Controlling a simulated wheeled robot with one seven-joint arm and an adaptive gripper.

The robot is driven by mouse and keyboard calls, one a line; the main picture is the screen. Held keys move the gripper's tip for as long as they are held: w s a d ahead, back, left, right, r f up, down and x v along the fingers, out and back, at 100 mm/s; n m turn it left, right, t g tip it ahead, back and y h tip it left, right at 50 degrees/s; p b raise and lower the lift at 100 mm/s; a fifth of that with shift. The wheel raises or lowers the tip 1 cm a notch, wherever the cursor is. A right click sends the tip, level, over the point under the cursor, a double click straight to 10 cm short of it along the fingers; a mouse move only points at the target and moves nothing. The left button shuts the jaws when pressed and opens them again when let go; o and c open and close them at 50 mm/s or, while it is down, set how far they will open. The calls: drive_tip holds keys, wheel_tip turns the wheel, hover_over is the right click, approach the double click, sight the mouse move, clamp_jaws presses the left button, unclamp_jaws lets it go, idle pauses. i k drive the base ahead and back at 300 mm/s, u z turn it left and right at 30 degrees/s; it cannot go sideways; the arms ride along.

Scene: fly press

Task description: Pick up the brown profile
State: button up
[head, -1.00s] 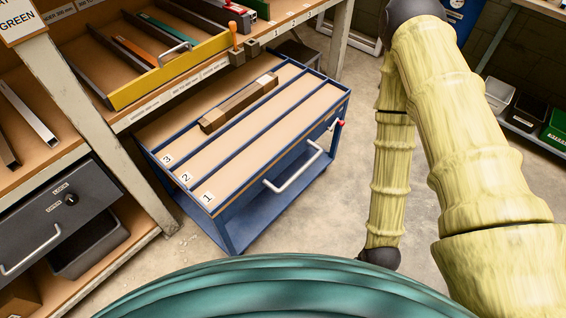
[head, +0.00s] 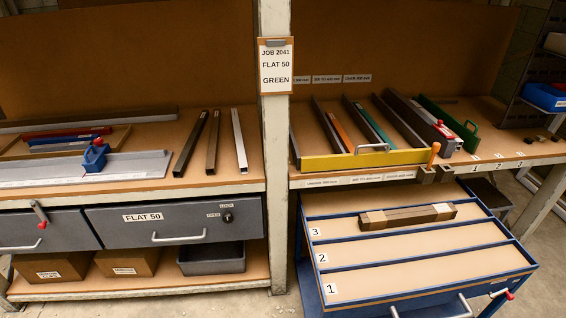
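A slim brown profile (head: 213,142) lies on the left bench top in the head view. It lies between a black profile (head: 190,145) and a whitish profile (head: 240,140), apart from both. A thicker brown bar or bundle (head: 400,217) with pale patches near its ends lies in lane 3 of the blue cart (head: 428,263). Neither brown piece is held by anything visible. My gripper and arm are out of view.
A yellow-fronted tray (head: 370,159) holds several coloured profiles on the right bench. A post with a job sign reading FLAT 50 GREEN (head: 276,66) stands between the benches. A steel plate (head: 120,167) lies at left. Cart lanes 1 and 2 are empty.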

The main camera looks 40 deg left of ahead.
sight(211, 164)
drive_tip(key=u, duration=1.7)
drive_tip(key=k, duration=0.3)
drive_tip(key=u, duration=0.25)
